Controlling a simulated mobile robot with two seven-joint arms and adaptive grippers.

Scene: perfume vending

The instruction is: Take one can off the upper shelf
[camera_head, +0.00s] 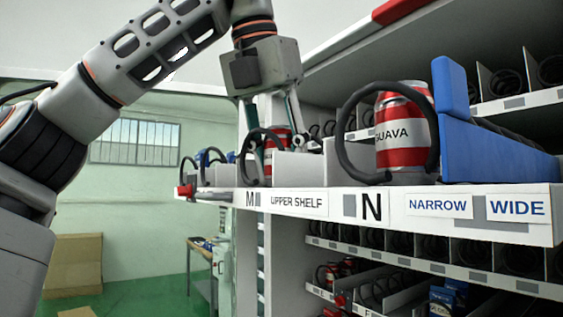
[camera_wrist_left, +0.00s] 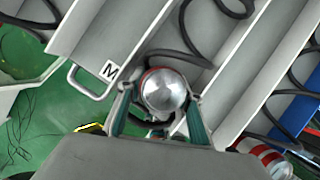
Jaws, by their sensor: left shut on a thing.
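The upper shelf (camera_head: 272,200) carries slots labelled M and N, with black spiral coils. My left gripper (camera_head: 277,143) reaches down from above at slot M, shut on a red can (camera_head: 274,133) at the front of that slot. In the left wrist view the can's silver top (camera_wrist_left: 163,91) sits between the fingers of the gripper (camera_wrist_left: 160,115). A coil partly hides the can's lower part, so I cannot tell whether it touches the shelf. A red and white GUAVA can (camera_head: 403,133) stands upright in slot N, inside a coil. My right gripper is not in view.
A blue divider (camera_head: 480,135) stands right of slot N. White slot walls (camera_head: 298,168) flank slot M. A lower shelf (camera_head: 430,267) holds more coils and cans. A small table (camera_head: 203,250) and a cardboard box (camera_head: 75,265) stand behind at the left.

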